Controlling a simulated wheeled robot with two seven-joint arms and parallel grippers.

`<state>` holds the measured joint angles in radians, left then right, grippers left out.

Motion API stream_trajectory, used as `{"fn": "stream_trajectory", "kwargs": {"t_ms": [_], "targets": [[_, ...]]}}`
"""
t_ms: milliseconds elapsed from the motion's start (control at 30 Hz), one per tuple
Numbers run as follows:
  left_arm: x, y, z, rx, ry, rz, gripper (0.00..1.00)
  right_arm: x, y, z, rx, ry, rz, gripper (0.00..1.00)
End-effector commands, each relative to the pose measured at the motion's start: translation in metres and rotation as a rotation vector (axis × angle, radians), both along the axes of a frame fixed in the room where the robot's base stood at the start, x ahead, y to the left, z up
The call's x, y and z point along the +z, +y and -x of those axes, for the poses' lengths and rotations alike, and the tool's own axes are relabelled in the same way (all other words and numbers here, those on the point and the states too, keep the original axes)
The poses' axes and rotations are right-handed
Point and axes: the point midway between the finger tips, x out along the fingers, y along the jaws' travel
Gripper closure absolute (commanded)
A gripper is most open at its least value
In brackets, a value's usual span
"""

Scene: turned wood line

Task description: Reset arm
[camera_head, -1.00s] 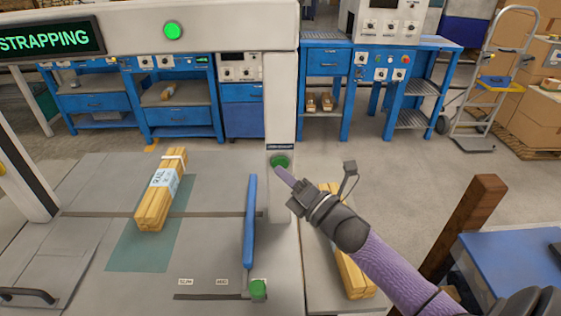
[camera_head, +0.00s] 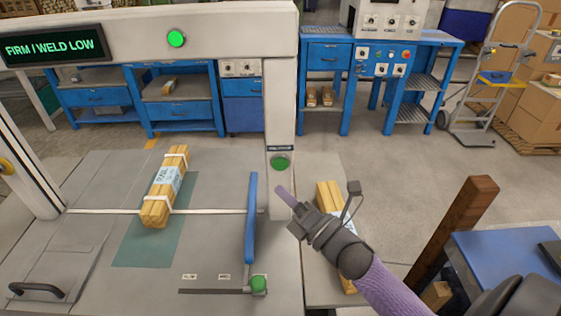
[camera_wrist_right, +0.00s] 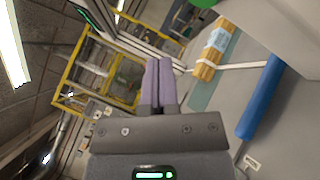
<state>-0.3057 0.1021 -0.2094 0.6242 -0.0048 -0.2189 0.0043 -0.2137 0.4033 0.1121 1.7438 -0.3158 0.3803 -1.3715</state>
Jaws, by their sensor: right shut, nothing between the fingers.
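My right gripper (camera_head: 283,196) is shut and empty. The display (camera_head: 54,47) reads "FIRM / WELD LOW". My left gripper is not in view.
A blue lever (camera_head: 251,217) stands left of my right gripper, with another green button (camera_head: 258,284) at its foot. A second bundle (camera_head: 323,198) lies partly hidden behind my right arm. A wooden post (camera_head: 455,230) and blue surface (camera_head: 510,262) are at right.

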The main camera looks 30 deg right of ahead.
Motion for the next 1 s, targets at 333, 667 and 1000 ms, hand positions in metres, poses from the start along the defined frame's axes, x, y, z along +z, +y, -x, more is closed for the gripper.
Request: {"fn": "stream_trajectory", "kwargs": {"t_ms": [333, 667, 1000], "targets": [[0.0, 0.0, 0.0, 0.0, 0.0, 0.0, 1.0, -0.001, 0.0, 0.0, 0.0, 0.0, 0.0, 1.0], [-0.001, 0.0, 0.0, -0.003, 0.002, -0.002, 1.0, -0.015, 0.002, 0.002, -0.052, 0.131, -0.17, 1.0], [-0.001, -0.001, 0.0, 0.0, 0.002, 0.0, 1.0, -0.104, 0.044, 0.088, -0.579, 0.87, -1.243, 1.0]]}}
